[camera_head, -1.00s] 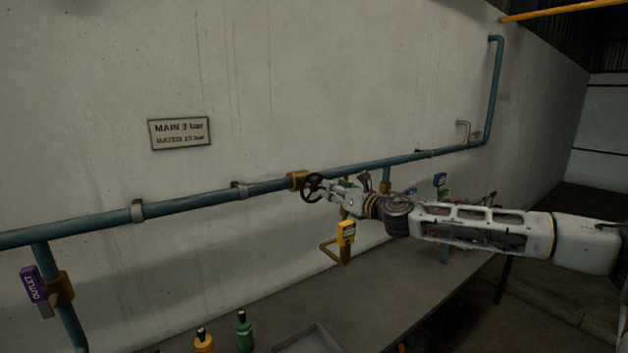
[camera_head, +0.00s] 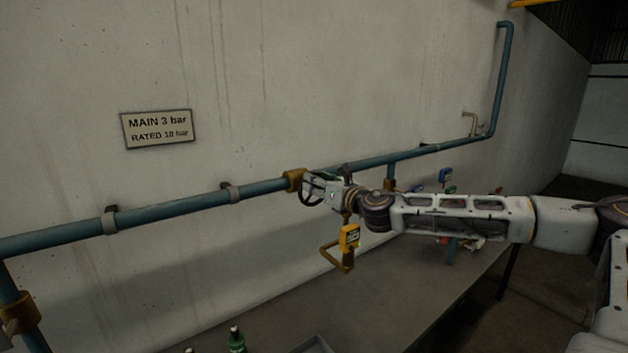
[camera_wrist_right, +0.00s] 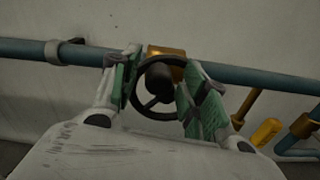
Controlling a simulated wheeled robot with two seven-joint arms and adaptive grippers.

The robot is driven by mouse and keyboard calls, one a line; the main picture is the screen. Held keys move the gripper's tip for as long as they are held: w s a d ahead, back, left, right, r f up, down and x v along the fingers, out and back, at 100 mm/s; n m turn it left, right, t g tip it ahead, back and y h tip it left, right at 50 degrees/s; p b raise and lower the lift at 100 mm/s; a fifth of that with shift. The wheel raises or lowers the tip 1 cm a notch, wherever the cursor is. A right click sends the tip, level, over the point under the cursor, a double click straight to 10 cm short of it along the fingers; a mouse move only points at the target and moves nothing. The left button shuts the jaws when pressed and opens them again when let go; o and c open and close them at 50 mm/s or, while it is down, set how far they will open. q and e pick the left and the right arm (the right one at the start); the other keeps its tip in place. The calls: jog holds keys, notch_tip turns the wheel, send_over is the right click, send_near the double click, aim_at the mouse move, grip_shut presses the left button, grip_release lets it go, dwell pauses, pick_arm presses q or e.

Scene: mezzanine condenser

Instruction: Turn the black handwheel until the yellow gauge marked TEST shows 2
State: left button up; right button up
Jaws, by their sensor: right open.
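The black handwheel (camera_head: 308,191) sits on a brass valve body (camera_head: 294,180) on the blue wall pipe. In the right wrist view the handwheel (camera_wrist_right: 141,97) lies between the green-padded fingers of my right gripper (camera_wrist_right: 158,94), which is open. One finger is at the wheel's left side, the other at its right; I cannot tell if they touch the rim. In the head view my right gripper (camera_head: 318,188) partly covers the wheel. The yellow gauge (camera_head: 349,237) hangs below the gripper on a brass pipe; its reading is too small to make out. My left gripper is not in view.
A sign (camera_head: 158,129) on the wall reads MAIN 3 bar, RATED 10 bar. A grey bench (camera_head: 400,285) stands below the pipe, with a green bottle (camera_head: 236,340) and a tray (camera_head: 314,346).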

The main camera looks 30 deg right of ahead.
jog(key=shift+w, duration=0.45)
jog(key=shift+s+a, duration=0.1)
jog(key=shift+s, duration=0.1)
jog(key=shift+w, duration=0.1)
grip_shut()
